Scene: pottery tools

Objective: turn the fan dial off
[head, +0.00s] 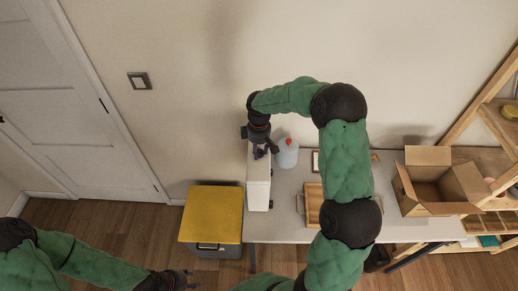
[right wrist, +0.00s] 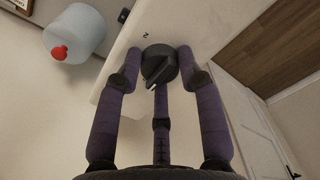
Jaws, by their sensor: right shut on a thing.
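The dark dial (right wrist: 157,65) sits on a white housing (right wrist: 125,60), with a pale pointer mark on its lower left edge and a small figure beside it. My right gripper (right wrist: 160,68) has its purple fingers around the dial and is shut on it. In the head view, my right gripper (head: 264,151) is at the top of the narrow white housing (head: 258,187); the dial is hidden there. My left gripper (head: 187,280) is low in the head view, away from the housing; its fingers are too small to read.
A translucent bottle with a red cap (head: 287,153) stands close right of the housing on the white table (head: 285,225). A wooden tray (head: 313,205) and an open cardboard box (head: 430,185) are further right. A yellow-lidded bin (head: 212,212) stands left. A wooden shelf is far right.

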